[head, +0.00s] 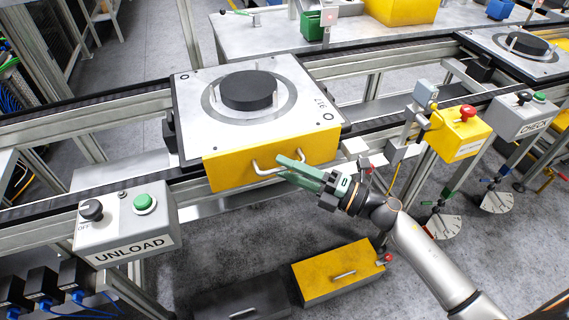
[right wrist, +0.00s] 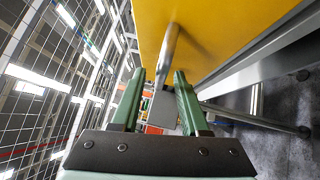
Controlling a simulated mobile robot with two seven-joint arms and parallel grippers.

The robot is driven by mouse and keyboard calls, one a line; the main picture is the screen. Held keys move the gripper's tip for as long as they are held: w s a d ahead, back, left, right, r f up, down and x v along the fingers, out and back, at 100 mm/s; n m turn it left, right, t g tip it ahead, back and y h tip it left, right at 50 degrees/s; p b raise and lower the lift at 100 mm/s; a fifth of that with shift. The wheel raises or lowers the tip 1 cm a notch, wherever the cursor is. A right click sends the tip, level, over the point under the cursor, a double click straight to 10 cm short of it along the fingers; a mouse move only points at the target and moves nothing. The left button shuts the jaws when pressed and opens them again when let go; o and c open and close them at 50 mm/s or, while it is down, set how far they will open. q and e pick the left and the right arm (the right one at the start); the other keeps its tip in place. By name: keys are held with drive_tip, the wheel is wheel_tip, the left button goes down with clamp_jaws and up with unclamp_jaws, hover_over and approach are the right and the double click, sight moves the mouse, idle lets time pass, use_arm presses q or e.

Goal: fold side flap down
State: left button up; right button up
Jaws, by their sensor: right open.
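The yellow side flap (head: 228,171) runs along the front edge of the pallet (head: 195,95), its face turned toward me. A silver bar handle (head: 262,171) is fixed to the flap. My right gripper (head: 288,164) is at the right part of the handle, its green fingers pointing left across the flap. In the right wrist view, the open fingers (right wrist: 160,90) point at the handle (right wrist: 170,45), which stands just beyond and between the tips against the yellow flap (right wrist: 215,35). I cannot tell whether they touch. My left gripper is not in view.
A round black disc (head: 247,88) sits on the pallet. An UNLOAD box (head: 125,220) stands at left, a yellow button box (head: 458,135) at right. A yellow drawer (head: 330,268) lies low in front. Grey floor shows between.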

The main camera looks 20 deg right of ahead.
drive_tip(key=shift+w+a, duration=0.35)
drive_tip(key=shift+a, duration=0.05)
clamp_jaws()
idle(1.3)
